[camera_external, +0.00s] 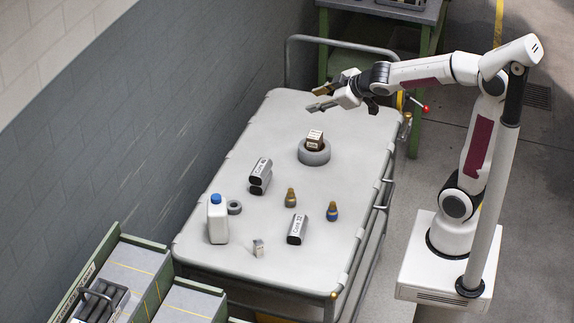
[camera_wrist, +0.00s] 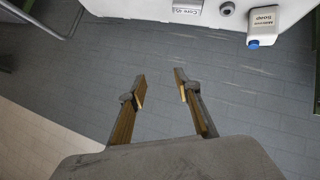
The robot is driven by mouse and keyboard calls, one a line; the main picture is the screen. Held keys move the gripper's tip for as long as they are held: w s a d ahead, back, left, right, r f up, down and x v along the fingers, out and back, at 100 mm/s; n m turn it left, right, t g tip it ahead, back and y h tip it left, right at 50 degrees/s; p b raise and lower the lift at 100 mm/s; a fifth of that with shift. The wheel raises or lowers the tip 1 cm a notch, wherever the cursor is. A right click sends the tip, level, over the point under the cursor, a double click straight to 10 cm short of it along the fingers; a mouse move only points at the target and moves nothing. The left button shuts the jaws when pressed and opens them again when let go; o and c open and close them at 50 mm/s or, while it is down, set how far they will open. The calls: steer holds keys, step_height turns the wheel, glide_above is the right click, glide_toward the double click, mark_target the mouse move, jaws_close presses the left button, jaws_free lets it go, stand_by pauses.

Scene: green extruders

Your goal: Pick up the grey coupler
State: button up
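A small grey ring-shaped piece (camera_external: 234,207), which looks like the grey coupler, lies on the cart top just right of the white jug. It also shows at the top edge of the wrist view (camera_wrist: 227,8), between a labelled core block and the jug. My gripper (camera_external: 313,98) is above the far end of the cart, well away from the ring. In the wrist view my gripper's fingers (camera_wrist: 160,75) are apart with nothing between them.
A wall runs along the left.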

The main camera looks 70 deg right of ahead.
steer(key=w+d+f+n+t+y, duration=0.2)
steer(key=w+d+f+n, duration=0.15)
steer(key=w, duration=0.65)
steer(key=n+g+y, duration=0.4)
steer(key=n+y, duration=0.2)
steer(key=y, duration=0.8)
glide_toward(290, 192)
steer(key=shift+w+a, duration=0.45)
steer(key=shift+w, duration=0.45)
steer(key=shift+s+a+f, duration=0.1)
steer(key=shift+s+f, duration=0.2)
steer(key=shift+s, duration=0.25)
steer(key=shift+x, duration=1.35)
steer(key=shift+w, duration=0.1)
